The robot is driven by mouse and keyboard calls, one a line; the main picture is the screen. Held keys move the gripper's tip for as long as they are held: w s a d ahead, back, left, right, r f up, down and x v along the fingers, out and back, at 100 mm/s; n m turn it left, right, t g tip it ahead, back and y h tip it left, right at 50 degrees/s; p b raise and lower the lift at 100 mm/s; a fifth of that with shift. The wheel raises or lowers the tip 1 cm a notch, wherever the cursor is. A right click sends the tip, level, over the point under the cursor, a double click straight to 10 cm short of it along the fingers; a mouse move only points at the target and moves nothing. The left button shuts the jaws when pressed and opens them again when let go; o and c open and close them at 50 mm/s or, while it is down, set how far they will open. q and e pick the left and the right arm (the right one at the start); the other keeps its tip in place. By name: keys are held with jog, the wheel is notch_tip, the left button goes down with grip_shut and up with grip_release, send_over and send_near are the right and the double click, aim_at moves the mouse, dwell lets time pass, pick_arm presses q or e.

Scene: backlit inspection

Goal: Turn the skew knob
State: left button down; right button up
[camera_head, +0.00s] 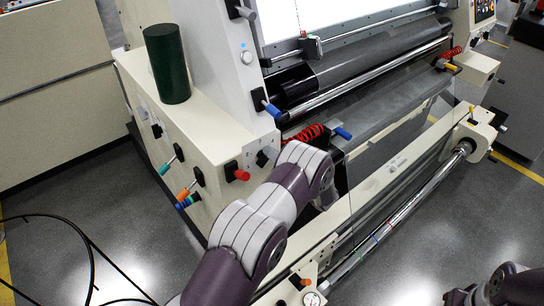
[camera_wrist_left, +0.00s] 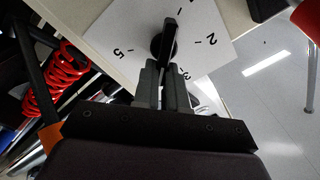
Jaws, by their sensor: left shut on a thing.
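The skew knob (camera_wrist_left: 170,42) is a black bar-shaped pointer knob on a white dial plate (camera_wrist_left: 112,32) with printed numbers, among them 5 and 2. In the left wrist view my left gripper (camera_wrist_left: 168,72) is at the knob, its two grey fingers shut on the lower part of the bar, which sticks out above them. My right gripper is not in view; only a part of my right arm shows at the bottom right.
A coiled red cable (camera_wrist_left: 52,75) hangs close to the left of the gripper; it also shows in the head view (camera_head: 305,134). A red knob (camera_head: 241,175) and several coloured handles stick out of the cream panel (camera_head: 215,150). A dark green cylinder (camera_head: 167,64) stands on top. The long roller (camera_head: 400,215) lies to the right.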

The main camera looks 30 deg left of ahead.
pick_arm(q)
jog(key=shift+w+r+m, duration=0.15)
jog(key=shift+w+m, duration=0.15)
jog(key=shift+m, duration=0.8)
jog(key=c, duration=1.2)
grip_release()
jog(key=shift+f, duration=0.2)
jog(key=shift+d, duration=0.1)
jog(key=b+v, duration=0.3)
jog(key=v, duration=0.9)
jog(key=shift+s+d, duration=0.2)
jog(key=shift+d, duration=0.1)
